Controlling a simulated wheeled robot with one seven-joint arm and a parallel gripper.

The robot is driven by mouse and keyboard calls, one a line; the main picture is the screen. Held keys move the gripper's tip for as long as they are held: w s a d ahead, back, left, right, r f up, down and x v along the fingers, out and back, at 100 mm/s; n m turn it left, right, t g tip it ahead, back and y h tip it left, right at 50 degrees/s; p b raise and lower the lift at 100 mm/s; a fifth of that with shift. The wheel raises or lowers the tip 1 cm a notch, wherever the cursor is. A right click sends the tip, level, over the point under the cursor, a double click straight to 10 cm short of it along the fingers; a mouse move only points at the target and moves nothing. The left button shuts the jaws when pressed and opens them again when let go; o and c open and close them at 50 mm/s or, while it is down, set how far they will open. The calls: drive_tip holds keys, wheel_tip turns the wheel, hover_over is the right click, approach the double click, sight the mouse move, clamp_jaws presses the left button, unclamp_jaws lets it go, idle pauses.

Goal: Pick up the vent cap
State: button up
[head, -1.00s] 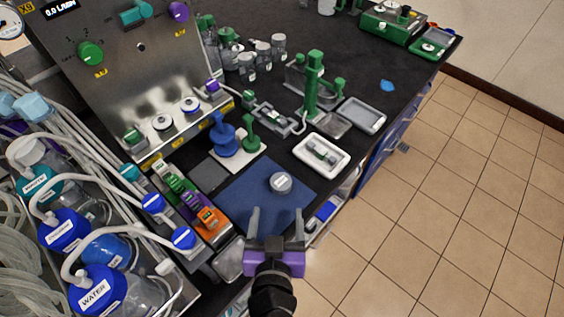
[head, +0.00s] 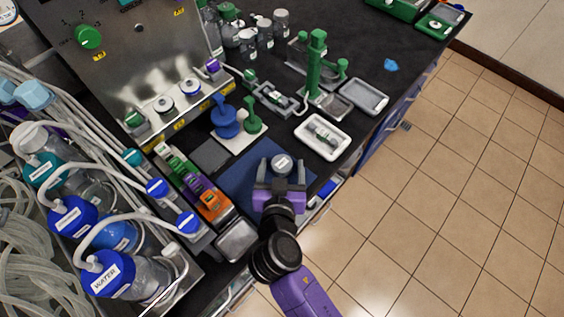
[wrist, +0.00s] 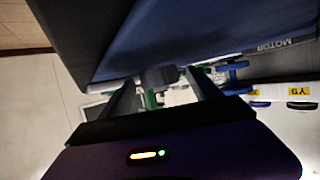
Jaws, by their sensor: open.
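A small round grey cap with a pale label (head: 281,164), which I take for the vent cap, sits on the blue mat (head: 237,184) in the head view. My gripper (head: 282,172) is over the mat with its fingers open, one on each side of the cap. In the wrist view the cap shows as a dark round shape (wrist: 157,77) between the open fingertips (wrist: 160,83). I cannot tell whether either finger touches it. The gripper body hides part of the mat.
A white tray (head: 344,144) holding a small part lies behind and right. A blue stand (head: 224,122) and a green stand (head: 253,123) are behind and left. A row of coloured blocks (head: 207,203) and a metal dish (head: 236,241) are left of my arm.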

drive_tip(key=c, duration=1.4)
